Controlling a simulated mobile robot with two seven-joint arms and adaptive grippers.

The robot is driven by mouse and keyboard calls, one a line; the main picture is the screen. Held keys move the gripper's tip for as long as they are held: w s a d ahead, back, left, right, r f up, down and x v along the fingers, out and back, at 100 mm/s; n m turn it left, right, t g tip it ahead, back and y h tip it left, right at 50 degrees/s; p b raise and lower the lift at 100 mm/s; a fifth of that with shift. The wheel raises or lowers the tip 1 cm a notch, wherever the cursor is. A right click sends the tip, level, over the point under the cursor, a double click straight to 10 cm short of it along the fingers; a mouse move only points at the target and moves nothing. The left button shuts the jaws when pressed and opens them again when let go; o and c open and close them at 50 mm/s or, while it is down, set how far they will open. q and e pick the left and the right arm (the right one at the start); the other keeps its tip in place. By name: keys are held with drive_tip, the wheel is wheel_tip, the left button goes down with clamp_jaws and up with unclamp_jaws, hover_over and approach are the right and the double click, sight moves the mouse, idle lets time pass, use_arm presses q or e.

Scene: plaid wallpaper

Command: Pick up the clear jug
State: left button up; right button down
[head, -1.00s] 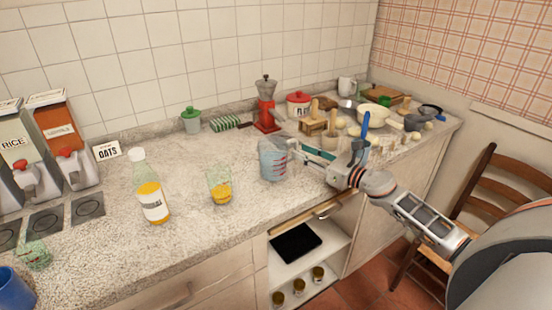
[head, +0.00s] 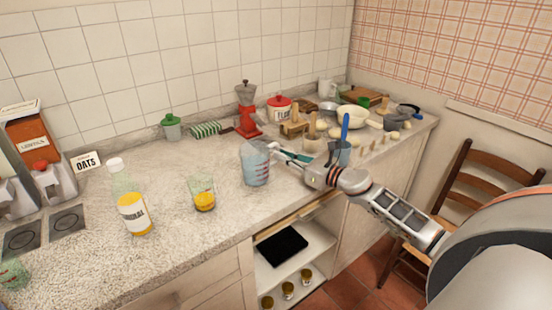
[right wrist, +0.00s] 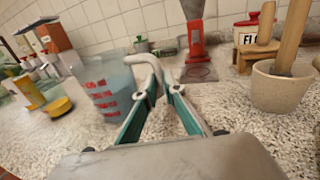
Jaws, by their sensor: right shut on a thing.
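The clear jug (head: 257,166), a see-through measuring jug with red markings, is upright at the middle of the counter. It also shows in the right wrist view (right wrist: 98,92), at the left. My right gripper (head: 277,154) reaches it from the right, at its handle side. In the right wrist view my gripper (right wrist: 148,82) has its teal-lined fingers shut on the jug's pale handle (right wrist: 150,62). I cannot tell if the jug's base is clear of the counter. My left gripper is not in view.
A glass (head: 203,197) with yellow contents and a mineral bottle (head: 133,213) stand left of the jug. A red grinder (head: 247,118) and a flour pot (head: 280,108) stand behind. A holder with a blue-handled tool (head: 345,127) is near my right wrist. Bare counter lies between jug and glass.

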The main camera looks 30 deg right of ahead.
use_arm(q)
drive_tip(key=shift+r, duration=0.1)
use_arm(e)
drive_tip(key=shift+r, duration=0.2)
drive_tip(key=shift+r+p, duration=0.45)
drive_tip(key=shift+r, duration=0.7)
use_arm(q)
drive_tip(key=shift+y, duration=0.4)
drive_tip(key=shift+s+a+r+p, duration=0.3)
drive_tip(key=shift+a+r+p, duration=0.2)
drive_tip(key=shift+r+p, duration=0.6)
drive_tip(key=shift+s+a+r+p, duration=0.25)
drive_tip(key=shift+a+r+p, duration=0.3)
drive_tip(key=shift+p, duration=1)
use_arm(e)
wheel_tip(320, 180, up, 17)
drive_tip(key=shift+r, duration=0.15)
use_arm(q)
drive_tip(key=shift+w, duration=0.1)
